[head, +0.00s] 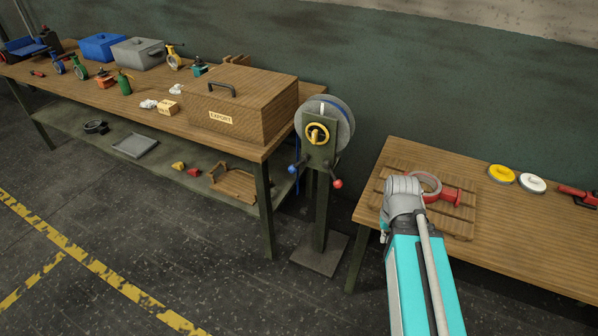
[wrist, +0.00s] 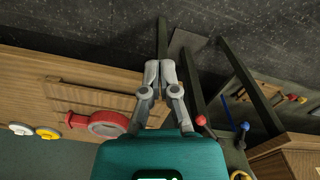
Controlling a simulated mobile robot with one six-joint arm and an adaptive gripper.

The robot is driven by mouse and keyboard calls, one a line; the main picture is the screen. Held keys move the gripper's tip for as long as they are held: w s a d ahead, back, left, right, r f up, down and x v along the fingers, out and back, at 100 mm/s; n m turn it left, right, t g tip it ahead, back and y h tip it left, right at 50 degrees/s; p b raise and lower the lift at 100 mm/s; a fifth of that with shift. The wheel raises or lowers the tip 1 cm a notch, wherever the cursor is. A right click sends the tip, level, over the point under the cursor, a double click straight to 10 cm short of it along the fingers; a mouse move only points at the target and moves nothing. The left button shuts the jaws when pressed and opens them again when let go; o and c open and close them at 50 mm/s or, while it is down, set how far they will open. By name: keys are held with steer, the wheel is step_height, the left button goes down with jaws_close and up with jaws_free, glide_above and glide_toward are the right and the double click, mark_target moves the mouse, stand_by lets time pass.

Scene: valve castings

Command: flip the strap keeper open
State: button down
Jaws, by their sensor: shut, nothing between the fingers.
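A strap reel stand (head: 321,205) stands between the two tables. It carries a grey reel (head: 343,125), a yellow ring (head: 317,134), a lever with a blue knob (head: 292,169) and one with a red knob (head: 337,183). A blue strap hangs beside the post. I cannot tell which part is the strap keeper. The wrist view shows the red knob (wrist: 201,120) and blue knob (wrist: 244,126) right of my gripper (wrist: 160,66). My gripper is shut and empty, apart from the stand.
The right table (head: 510,245) holds a pallet (head: 398,170) with a red valve (head: 445,195), and yellow (head: 501,174) and white (head: 532,183) discs. The left table (head: 95,88) holds an export box (head: 240,105) and several castings. Open floor lies in front.

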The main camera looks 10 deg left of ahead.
steer(key=shift+a, duration=0.1)
steer(key=shift+w, duration=0.1)
steer(key=w+a+f+m+t+h+b, duration=0.2)
steer(key=w+f+m+t+b, duration=0.35)
steer(key=w+b, duration=0.4)
steer(key=w+a+f+m+t+h+b, duration=0.1)
steer(key=w+f+m+t+b, duration=0.4)
steer(key=w+b, duration=0.45)
steer(key=w+a+f+m+t+y+b, duration=0.2)
steer(key=w+a+f+t+y+b, duration=0.1)
steer(key=a+b, duration=0.5)
steer(key=w+a+f+m+t+y+b, duration=0.2)
steer(key=w+a+f+t+y+b, duration=0.1)
steer(key=a+b, duration=0.5)
steer(key=w+a+t+y, duration=0.1)
steer(key=w+a+y, duration=0.1)
steer(key=w+a, duration=0.1)
steer(key=shift+w+y+b, duration=0.3)
steer(key=shift+b, duration=0.1)
steer(key=shift+w+m, duration=0.15)
steer(key=shift+m, duration=0.1)
